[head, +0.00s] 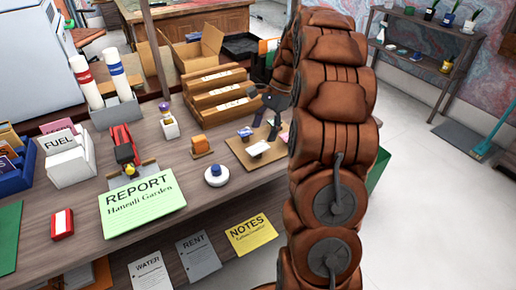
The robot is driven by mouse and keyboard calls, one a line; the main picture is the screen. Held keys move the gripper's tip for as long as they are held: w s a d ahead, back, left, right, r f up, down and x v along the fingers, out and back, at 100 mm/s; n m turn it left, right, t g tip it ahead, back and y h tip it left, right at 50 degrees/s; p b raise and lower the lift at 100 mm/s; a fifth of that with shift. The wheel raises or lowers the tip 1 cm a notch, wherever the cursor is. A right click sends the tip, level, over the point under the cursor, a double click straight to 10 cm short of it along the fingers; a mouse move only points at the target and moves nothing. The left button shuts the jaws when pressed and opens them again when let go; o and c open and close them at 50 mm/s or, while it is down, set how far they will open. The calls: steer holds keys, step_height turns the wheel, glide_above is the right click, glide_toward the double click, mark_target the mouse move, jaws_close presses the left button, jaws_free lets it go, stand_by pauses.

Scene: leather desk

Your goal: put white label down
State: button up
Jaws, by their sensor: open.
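A small white piece (258,149), which looks like the white label, lies on the tan board (240,150) at the right part of the desk. My gripper (266,122) is dark and reaches in from behind my brown arm, above the back of the board. Its fingers look apart, with nothing clearly seen between them. The white piece is in front of the fingers and apart from them. My arm hides the right end of the board and part of the gripper.
A small blue piece (245,132) lies on the same board. Wooden sorters (215,93) stand behind it. An orange-topped block (201,145) and a round white-and-blue item (216,175) stand to the left. A green report sheet (142,203) lies near the desk's front edge.

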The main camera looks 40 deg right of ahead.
mark_target(258, 148)
steer(key=shift+x, duration=2.3)
steer(key=shift+d, duration=0.1)
steer(key=shift+c, duration=0.3)
steer(key=c, duration=0.8)
steer(key=shift+r, duration=0.1)
